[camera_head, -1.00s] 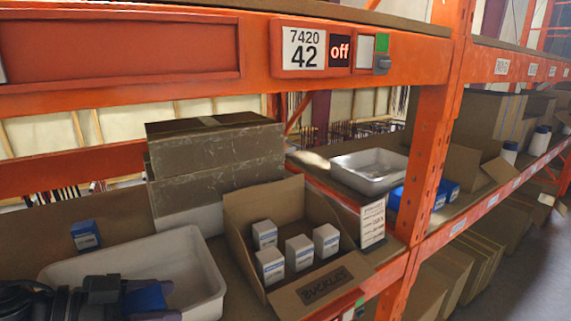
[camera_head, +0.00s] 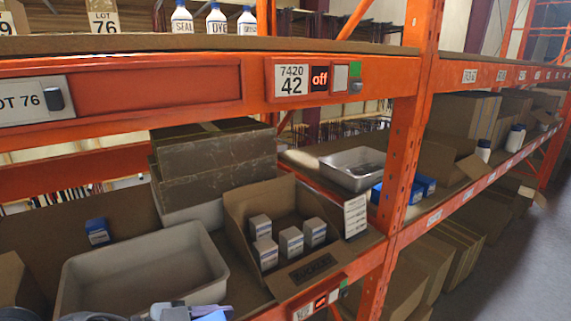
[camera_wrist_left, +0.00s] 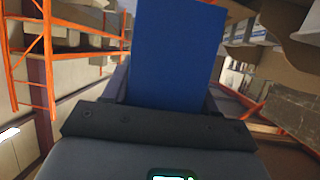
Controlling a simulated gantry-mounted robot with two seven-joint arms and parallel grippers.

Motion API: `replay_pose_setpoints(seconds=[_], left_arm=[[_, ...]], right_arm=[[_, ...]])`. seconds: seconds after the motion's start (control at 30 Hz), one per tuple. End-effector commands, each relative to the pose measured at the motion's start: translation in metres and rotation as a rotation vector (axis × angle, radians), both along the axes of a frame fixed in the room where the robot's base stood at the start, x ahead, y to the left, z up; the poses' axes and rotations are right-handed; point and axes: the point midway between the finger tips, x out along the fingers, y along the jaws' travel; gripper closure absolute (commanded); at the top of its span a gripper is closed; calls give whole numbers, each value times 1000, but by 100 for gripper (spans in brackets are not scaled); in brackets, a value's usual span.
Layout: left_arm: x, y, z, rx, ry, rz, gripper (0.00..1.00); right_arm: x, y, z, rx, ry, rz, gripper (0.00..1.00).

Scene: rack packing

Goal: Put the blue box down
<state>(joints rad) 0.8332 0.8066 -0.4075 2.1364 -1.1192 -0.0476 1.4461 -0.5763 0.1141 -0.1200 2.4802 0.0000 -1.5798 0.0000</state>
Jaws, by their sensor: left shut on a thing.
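The blue box (camera_wrist_left: 175,55) fills the upper middle of the left wrist view, between the fingers of my left gripper (camera_wrist_left: 168,92), which is shut on it. In the head view my left gripper (camera_head: 185,313) shows only in part at the bottom edge, in front of the grey tray. A light blue patch of the held box (camera_head: 214,316) shows beside it; the rest is cut off. The box's underside and any contact with the shelf are hidden. My right gripper is in neither view.
The grey tray (camera_head: 75,282) looks empty. An orange upright (camera_head: 399,165) and beam (camera_head: 250,90) bound the bay.

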Motion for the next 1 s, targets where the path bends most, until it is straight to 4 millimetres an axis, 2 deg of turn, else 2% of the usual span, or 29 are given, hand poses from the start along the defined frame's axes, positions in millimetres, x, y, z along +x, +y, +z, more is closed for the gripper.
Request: replay_pose_setpoints(seconds=[0.03, 0.1, 0.27, 0.37, 0.6, 0.8, 1.0], left_arm=[[3, -14, 15, -9, 0, 30, 78], [12, -22, 21, -10, 1, 109, 78], [36, -19, 26, -8, 5, 333, 78], [49, -6, 24, -9, 7, 488, 78], [68, 44, 13, -12, 10, 812, 78], [71, 73, 5, -7, 12, 939, 78], [71, 88, 2, 2, 2, 999, 78]], right_arm=[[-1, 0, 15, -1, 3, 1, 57], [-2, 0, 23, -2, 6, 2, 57], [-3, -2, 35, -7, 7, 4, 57], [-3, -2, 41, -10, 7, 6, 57], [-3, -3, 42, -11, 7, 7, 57], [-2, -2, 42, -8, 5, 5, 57], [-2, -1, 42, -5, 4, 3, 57]])
